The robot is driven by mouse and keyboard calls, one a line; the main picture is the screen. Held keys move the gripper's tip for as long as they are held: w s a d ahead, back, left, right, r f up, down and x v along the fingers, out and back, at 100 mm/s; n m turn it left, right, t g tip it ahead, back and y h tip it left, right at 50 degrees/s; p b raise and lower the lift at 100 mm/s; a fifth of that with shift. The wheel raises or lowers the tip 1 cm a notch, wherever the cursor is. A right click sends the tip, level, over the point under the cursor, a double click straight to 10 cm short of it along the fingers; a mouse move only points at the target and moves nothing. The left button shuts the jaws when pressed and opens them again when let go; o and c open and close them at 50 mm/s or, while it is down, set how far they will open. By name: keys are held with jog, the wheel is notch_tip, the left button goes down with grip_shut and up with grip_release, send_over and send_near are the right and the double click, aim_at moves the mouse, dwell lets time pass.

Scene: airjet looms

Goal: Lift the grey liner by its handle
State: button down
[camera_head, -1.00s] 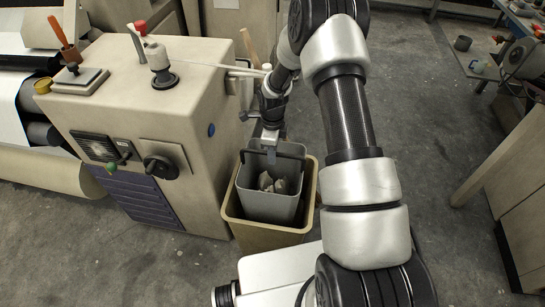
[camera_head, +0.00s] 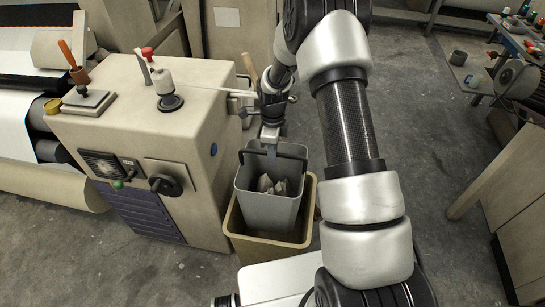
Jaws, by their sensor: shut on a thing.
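The grey liner (camera_head: 268,211) is a square bucket with pale crumpled waste inside and a dark handle (camera_head: 290,155) across its top. It stands upright, its lower part inside a tan outer bin (camera_head: 290,246) on the floor, with much of its front wall showing above the bin's rim. My gripper (camera_head: 271,148) comes down from above and is shut on the handle near the middle of the liner's top. The fingertips are small in the picture and partly merge with the handle. The liner's bottom is hidden by the bin.
A beige loom cabinet (camera_head: 155,130) with knobs and a spool stands close to the left of the bin. A workbench (camera_head: 510,45) with tools is at the far right, a beige cabinet (camera_head: 515,205) at the right edge. Open grey floor lies right of my arm.

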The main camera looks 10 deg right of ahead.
notch_tip(320, 180, up, 12)
jog(key=p, duration=0.6)
dwell(0.5)
